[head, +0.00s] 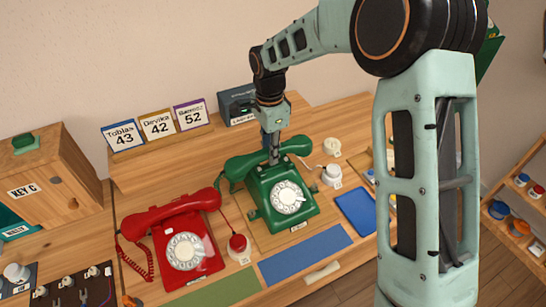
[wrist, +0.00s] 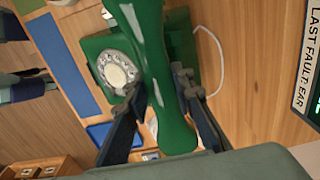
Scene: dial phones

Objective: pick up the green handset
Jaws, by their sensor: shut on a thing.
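The green handset (head: 243,166) lies crosswise at the top rear of the green dial phone (head: 282,202). My gripper (head: 273,155) comes down from above and is shut on the middle of the handset. In the wrist view the handset (wrist: 178,132) runs between my gripper's two dark fingers (wrist: 165,88), one on each side. The phone body with its white dial (wrist: 117,72) is behind it. I cannot tell whether the handset still touches the cradle.
A red phone (head: 183,245) with its handset on stands to the left. A red button (head: 238,244) sits between the phones, and white knobs (head: 331,175) are to the right. Number cards (head: 158,125) and a dark box (head: 237,104) stand behind. Blue mats lie in front and to the right.

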